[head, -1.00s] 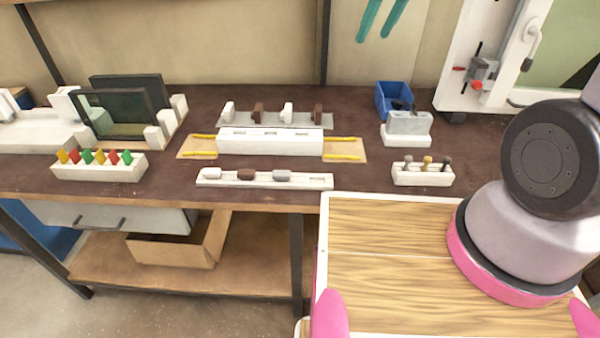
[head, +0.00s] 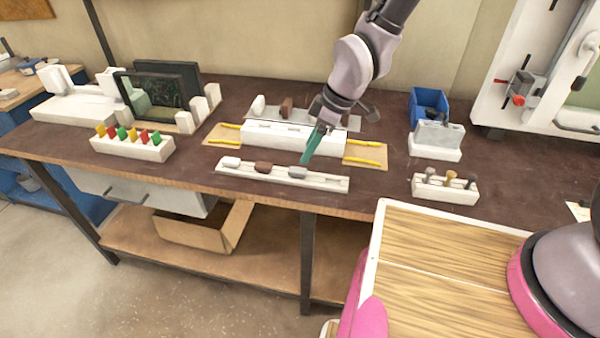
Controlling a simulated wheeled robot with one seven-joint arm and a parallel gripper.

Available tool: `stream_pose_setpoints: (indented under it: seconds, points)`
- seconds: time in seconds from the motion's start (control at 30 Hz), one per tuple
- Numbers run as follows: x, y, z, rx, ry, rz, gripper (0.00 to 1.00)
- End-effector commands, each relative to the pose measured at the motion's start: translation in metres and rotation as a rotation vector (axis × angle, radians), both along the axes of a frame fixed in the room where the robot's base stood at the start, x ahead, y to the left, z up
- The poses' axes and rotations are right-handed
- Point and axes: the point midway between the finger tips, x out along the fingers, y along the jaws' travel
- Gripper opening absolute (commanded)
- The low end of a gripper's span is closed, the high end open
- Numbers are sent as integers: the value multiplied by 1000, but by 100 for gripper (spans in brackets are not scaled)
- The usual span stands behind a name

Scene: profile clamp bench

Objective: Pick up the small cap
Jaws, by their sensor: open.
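Three small caps sit in a row on a low white rail (head: 328,183) at the bench's front edge: a white cap (head: 230,162), a brown cap (head: 263,167) and a pale grey cap (head: 298,172). I cannot tell which one the task means by the small cap. My gripper (head: 306,160) has teal fingers and points down, just above and behind the pale grey cap. It is open, and nothing shows between the fingers, seen nearly edge-on. Whether it touches the cap cannot be told.
A white block (head: 265,135) with slots stands behind the rail, with larger pieces behind it partly hidden by my arm. A holder with coloured pegs (head: 133,148) is at left. A blue bin (head: 429,101) and a white holder with brushes (head: 444,190) are at right.

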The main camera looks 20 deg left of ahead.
Motion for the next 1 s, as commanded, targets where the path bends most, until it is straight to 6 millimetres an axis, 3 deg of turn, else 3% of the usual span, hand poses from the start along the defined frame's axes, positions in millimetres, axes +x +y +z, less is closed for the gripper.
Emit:
stream_pose_setpoints:
  seconds: [0.53,0.87,1.0]
  points:
    - [-6,22,-60,-2,1,-2,66]
    - [-5,24,-66,-1,-1,-4,66]
    - [-5,24,-66,-1,-1,-4,13]
